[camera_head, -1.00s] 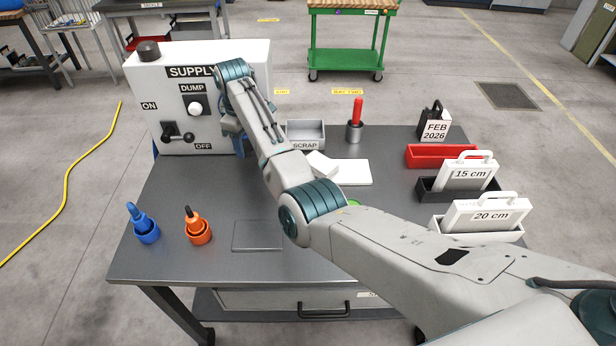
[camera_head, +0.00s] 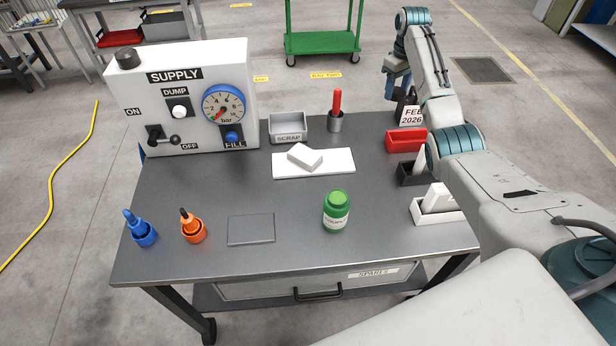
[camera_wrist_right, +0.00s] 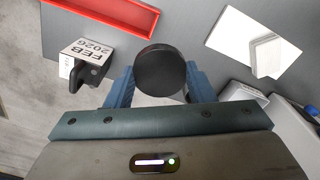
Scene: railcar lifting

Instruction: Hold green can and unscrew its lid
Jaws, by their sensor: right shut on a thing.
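The green can (camera_head: 336,214) stands upright on the table's front right, with its green lid (camera_head: 338,196) on top and a pale label on its front. No gripper is near it. My right gripper (camera_head: 398,88) is at the far right of the table, beside the FEB 2026 block. In the right wrist view its blue fingers (camera_wrist_right: 160,84) are shut on a dark round thing (camera_wrist_right: 160,70); I cannot tell what this is. My left gripper is not in view.
The FEB 2026 block (camera_head: 411,116), red tray (camera_head: 406,141) and white block (camera_head: 437,197) line the right edge. The supply panel (camera_head: 185,100) stands back left. The table around the can is clear.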

